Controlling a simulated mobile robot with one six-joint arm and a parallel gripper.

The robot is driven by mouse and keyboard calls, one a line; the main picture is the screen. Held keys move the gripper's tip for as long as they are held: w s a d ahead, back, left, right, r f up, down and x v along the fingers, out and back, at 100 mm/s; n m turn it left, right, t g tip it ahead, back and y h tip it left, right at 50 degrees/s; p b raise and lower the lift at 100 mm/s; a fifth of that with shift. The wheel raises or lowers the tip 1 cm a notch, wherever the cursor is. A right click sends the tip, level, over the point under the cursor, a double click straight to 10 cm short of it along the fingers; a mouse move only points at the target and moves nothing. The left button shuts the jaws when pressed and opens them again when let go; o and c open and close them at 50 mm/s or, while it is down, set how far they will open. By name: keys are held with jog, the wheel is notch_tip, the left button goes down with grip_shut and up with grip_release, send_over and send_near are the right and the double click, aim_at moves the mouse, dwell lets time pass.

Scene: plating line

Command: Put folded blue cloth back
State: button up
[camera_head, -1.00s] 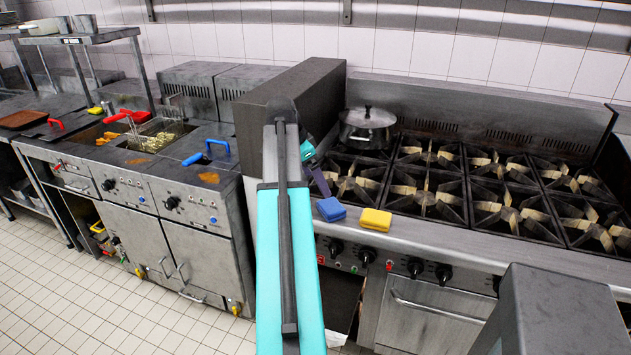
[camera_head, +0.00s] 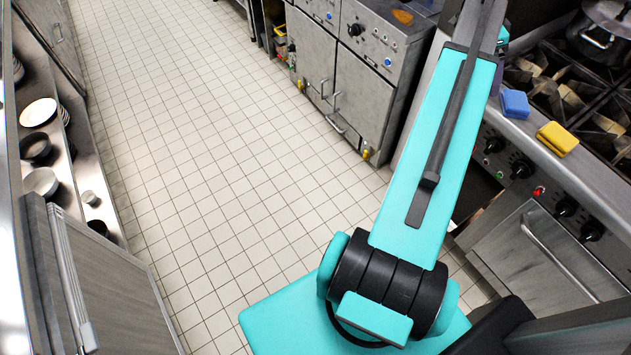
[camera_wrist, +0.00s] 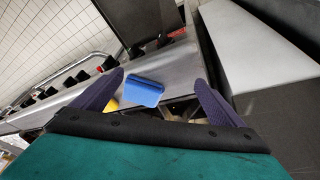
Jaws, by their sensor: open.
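The folded blue cloth (camera_head: 515,103) lies on the steel front ledge of the stove, just left of a folded yellow cloth (camera_head: 557,138). In the wrist view the blue cloth (camera_wrist: 143,91) shows between the two purple fingers of my gripper (camera_wrist: 159,78), beyond their tips and nearer the left finger. The fingers are spread apart with nothing between them. The yellow cloth (camera_wrist: 111,104) is partly hidden behind the left finger. In the head view my arm covers much of the area left of the stove, and the gripper's fingers are not clear there.
The stove's burners (camera_head: 560,80) lie behind the ledge, with a lidded pot (camera_head: 603,30) at the top right. Knobs and an oven door (camera_head: 570,255) are below. Open tiled floor (camera_head: 220,150) fills the middle. Shelves with plates and bowls (camera_head: 40,182) stand at the left.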

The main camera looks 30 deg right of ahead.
jog(key=w+a+f+n+y, duration=0.1)
jog(key=w+a+f+n, duration=0.2)
jog(key=w+a+f, duration=0.35)
jog(key=w+a+f+n, duration=0.35)
jog(key=a+f, duration=0.35)
jog(key=f, duration=0.3)
jog(key=w+a+f+n+y, duration=0.1)
jog(key=w+a+f+n, duration=0.15)
jog(key=a+f, duration=0.5)
jog(key=w+a+f+n, duration=0.1)
jog(key=a+f+n, duration=0.2)
jog(key=a+f, duration=0.5)
jog(key=s+a+f+n+g+y, duration=0.1)
jog(key=s+a+f+n, duration=0.15)
jog(key=a+f, duration=0.4)
jog(key=s+a+f+n, duration=0.2)
jog(key=a+f+n, duration=0.1)
jog(key=a, duration=0.7)
jog(key=s+a+f+n+g, duration=0.2)
jog(key=s+a+f+n, duration=0.5)
jog(key=s+a, duration=0.7)
jog(key=shift+s+a+f, duration=0.2)
jog(key=shift+a+f, duration=0.05)
jog(key=shift+f, duration=0.7)
